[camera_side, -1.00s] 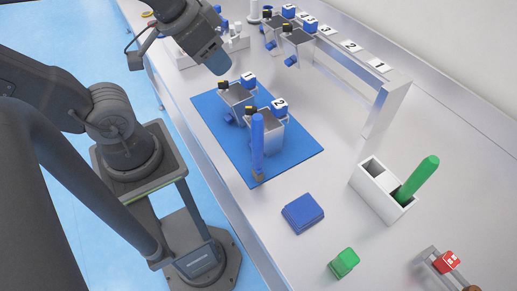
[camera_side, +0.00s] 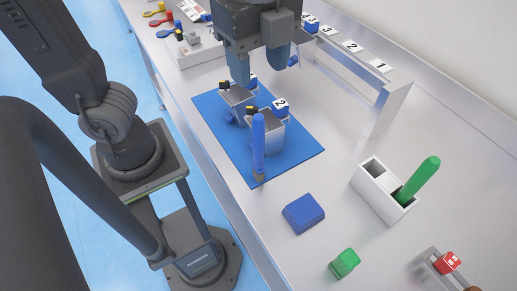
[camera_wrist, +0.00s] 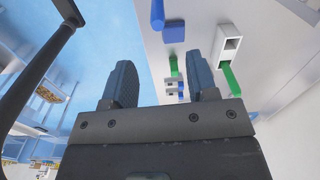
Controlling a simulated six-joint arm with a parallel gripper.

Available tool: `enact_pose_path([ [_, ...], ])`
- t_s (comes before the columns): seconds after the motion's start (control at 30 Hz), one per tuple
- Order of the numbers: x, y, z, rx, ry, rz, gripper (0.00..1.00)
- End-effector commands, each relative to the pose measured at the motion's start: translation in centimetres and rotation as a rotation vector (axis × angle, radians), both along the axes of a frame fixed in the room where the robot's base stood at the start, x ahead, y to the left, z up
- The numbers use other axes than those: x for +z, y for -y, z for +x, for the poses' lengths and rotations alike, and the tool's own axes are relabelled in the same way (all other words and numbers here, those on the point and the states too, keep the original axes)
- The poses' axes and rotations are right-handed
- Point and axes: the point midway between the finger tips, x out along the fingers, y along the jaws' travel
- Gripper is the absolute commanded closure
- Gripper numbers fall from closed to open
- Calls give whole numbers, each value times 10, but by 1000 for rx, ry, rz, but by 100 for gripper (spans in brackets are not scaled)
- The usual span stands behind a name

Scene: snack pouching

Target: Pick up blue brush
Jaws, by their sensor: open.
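The blue brush (camera_side: 258,143) stands upright on the blue mat (camera_side: 300,160), bristles down, in front of the metal box labelled 2 (camera_side: 266,135) in the side view. Its blue handle (camera_wrist: 157,14) also shows at the top of the wrist view. My gripper (camera_side: 261,72) is open and empty, above and behind the boxes on the mat, apart from the brush. In the wrist view its two fingers (camera_wrist: 163,85) are spread with nothing between them.
A white holder (camera_side: 377,190) with a green brush (camera_side: 420,181) stands to the right. A blue block (camera_side: 303,213), a green block (camera_side: 344,263) and a red block (camera_side: 448,262) are in front. Numbered tiles sit on a raised metal shelf (camera_side: 392,88) at the back.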

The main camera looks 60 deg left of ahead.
Motion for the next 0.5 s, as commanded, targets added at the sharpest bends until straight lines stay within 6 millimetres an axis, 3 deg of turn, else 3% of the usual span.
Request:
enact_pose_path([
  [0.17,-11,7,-1,-77,-23,14,47],
  [0.5,-72,6,-1,-71,-21,12,47],
])
